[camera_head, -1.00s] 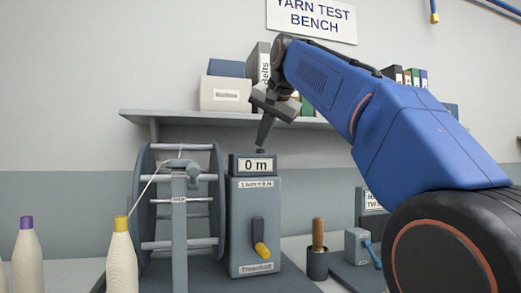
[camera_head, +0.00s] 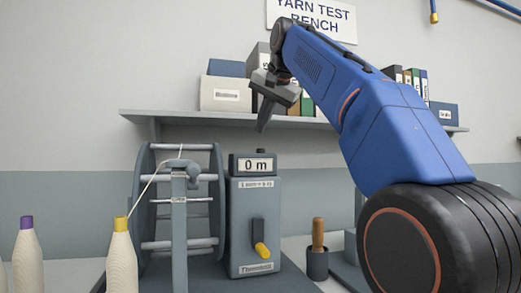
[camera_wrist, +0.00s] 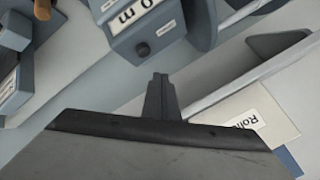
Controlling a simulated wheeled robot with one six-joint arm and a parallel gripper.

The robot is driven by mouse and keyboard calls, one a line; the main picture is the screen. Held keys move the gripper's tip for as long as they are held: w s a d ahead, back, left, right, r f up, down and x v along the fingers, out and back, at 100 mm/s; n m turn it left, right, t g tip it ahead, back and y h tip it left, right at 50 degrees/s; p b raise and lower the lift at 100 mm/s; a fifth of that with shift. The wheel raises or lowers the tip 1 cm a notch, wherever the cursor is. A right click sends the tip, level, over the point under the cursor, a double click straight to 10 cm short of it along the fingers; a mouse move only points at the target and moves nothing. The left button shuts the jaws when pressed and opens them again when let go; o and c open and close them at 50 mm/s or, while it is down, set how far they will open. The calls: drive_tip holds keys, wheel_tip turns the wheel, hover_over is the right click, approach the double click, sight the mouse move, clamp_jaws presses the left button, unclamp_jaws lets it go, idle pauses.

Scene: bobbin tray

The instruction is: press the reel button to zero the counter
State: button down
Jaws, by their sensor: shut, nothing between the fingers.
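The grey reel counter box (camera_head: 254,215) stands on the bench, with a display (camera_head: 253,166) that reads 0 m. A small dark button (camera_head: 260,152) sits on its top; it also shows in the wrist view (camera_wrist: 142,48). My gripper (camera_head: 262,128) is shut and empty, its tip above the button and apart from it. In the wrist view the closed fingers (camera_wrist: 160,80) point towards the box, with a gap to the button. The reel (camera_head: 147,200) stands left of the box, with a yarn running to a yellow-topped bobbin (camera_head: 121,262).
A shelf (camera_head: 170,116) with boxes and binders runs along the wall behind my gripper. A purple-topped bobbin (camera_head: 28,255) stands at the left. A holder with a wooden handle (camera_head: 318,235) stands right of the box.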

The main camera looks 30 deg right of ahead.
wheel_tip(320, 180, up, 2)
drive_tip(key=shift+r, duration=0.2)
idle(0.9)
